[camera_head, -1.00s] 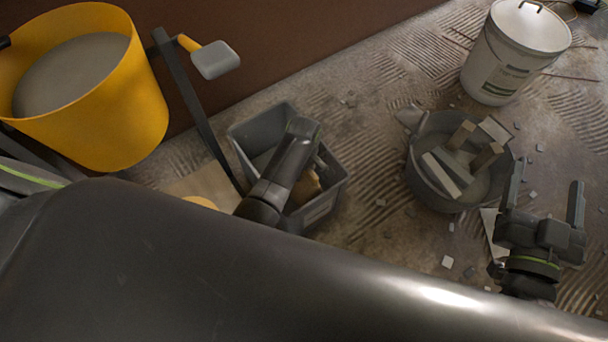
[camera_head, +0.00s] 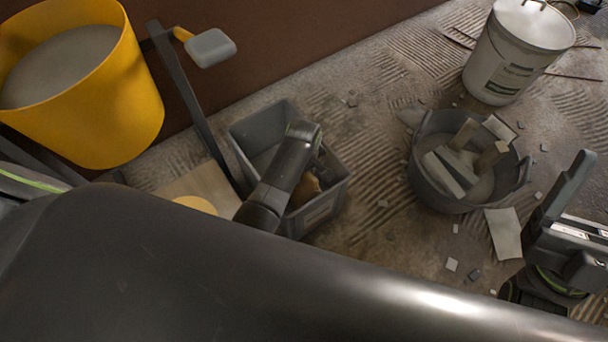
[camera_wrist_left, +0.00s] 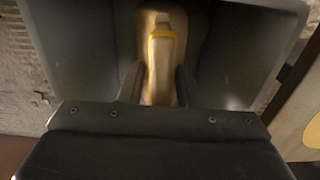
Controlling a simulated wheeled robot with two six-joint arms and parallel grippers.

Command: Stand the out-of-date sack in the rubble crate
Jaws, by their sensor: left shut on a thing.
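The grey rectangular crate (camera_head: 327,207) stands on the floor in the middle of the head view. My left gripper (camera_wrist_left: 160,88) points down into it and is shut on a tan sack (camera_wrist_left: 161,62) with a yellow band. In the head view my left wrist covers most of the crate's inside, and only a tan bit of the sack (camera_head: 306,188) shows beside it. The sack is upright between the fingers and inside the crate walls; whether its base touches the crate floor is hidden. My right gripper (camera_head: 578,205) is at the right edge, empty, fingers apart.
A round grey tub (camera_head: 437,195) holds offcuts and rubble pieces. A yellow bucket (camera_head: 140,115) stands at left, a white lidded bucket (camera_head: 505,62) at back right. A board (camera_head: 205,184) lies left of the crate. Tile chips litter the floor between crate and tub.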

